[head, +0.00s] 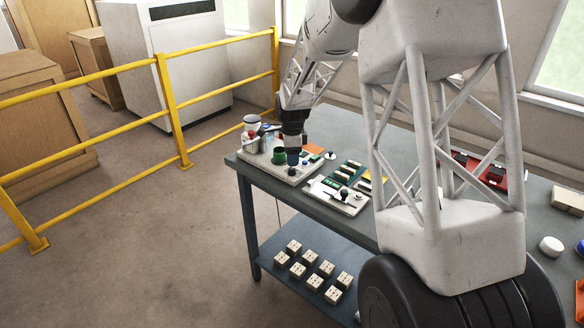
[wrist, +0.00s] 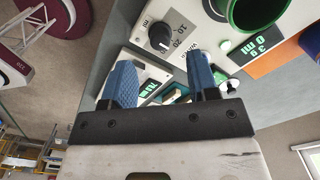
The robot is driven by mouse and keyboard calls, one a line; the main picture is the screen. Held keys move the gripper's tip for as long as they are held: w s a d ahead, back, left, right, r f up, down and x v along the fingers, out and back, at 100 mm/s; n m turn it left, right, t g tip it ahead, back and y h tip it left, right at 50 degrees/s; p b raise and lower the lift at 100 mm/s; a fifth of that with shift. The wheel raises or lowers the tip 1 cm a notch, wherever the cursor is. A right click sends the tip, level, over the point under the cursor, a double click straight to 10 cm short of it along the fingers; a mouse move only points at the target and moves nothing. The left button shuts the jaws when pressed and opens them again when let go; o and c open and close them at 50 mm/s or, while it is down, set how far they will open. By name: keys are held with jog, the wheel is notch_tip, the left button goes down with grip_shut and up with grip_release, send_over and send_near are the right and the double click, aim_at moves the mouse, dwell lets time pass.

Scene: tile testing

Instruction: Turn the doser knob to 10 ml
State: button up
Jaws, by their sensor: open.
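The doser knob (wrist: 162,38) is a dark round knob on a white panel (wrist: 188,22) in the wrist view, with printed marks 10, 20 and ml beside it. I cannot tell which mark its pointer faces. My gripper (wrist: 165,78) has two blue fingers, spread apart with nothing between them. In the wrist view the knob lies just beyond the fingertips, apart from them as far as I can see. In the head view my gripper (head: 293,155) points down over the panel at the table's left end. A green cup (wrist: 258,12) stands on the panel near the knob.
Green-lit displays (wrist: 256,40) are close to the knob. A second white panel (head: 337,195) and colored boards stand to the right in the head view. The blue-grey table (head: 262,178) has its front edge close by. White blocks (head: 309,267) lie on the lower shelf.

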aim_at(292, 169)
jog(key=shift+f, duration=2.45)
jog(key=c, duration=0.9)
jog(key=shift+n, duration=0.4)
jog(key=n, duration=0.4)
jog(key=shift+n, duration=2.1)
